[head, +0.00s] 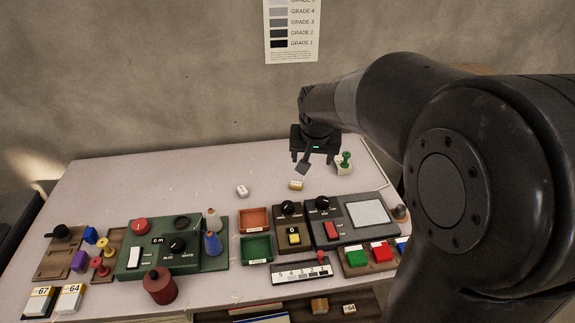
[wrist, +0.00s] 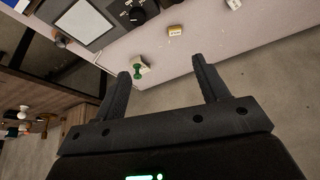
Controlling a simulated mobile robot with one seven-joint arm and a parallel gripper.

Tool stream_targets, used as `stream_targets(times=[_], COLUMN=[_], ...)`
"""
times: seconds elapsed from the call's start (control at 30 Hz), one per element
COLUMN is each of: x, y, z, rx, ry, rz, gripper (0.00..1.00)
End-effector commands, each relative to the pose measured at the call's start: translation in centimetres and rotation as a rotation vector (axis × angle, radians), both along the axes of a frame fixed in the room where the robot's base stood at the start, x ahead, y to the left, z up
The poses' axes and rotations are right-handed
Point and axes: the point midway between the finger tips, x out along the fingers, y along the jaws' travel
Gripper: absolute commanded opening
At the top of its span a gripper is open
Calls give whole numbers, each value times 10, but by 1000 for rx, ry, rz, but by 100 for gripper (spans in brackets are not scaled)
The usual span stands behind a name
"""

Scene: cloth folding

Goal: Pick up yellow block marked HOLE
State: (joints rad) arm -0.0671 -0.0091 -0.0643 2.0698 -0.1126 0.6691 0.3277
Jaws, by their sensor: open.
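A small yellow block (head: 295,185) with a pale labelled top lies on the table behind the control boxes. It also shows in the wrist view as a small yellow block (wrist: 175,31) near the table edge, beyond my fingertips. Its lettering is too small to read. My gripper (head: 309,163) is above the back of the table, near the block and apart from it. In the wrist view my gripper (wrist: 162,75) has its two fingers spread with nothing held between them.
A green-handled stamp on a pale block (head: 344,164) stands right of the yellow block. A white block (head: 242,190) lies to its left. Control boxes (head: 350,220) and red and green trays (head: 255,220) stand in front. The table's back left is clear.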

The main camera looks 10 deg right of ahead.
Motion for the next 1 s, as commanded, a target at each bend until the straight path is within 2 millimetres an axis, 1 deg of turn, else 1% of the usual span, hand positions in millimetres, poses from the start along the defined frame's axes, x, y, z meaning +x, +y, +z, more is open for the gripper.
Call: stream_targets(times=[0.03,0.17,0.2,0.27,0.4,0.5,0.6,0.7,0.87,1.0], x=[17,56,67,84,121,142,157,167,174,181], y=[0,0,0,0,1,2,2,3,2,0], z=[-12,-41,-52,-68,-108,-137,-160,-175,-190,-209], rx=[-2,-4,-6,-8,-14,-19,-22,-23,-25,-25], ry=[9,17,21,24,31,35,36,37,37,38], rz=[-10,-45,-57,-70,-100,-119,-134,-143,-148,-148], gripper=[67,67,67,67,67,67,67,67,67,67])
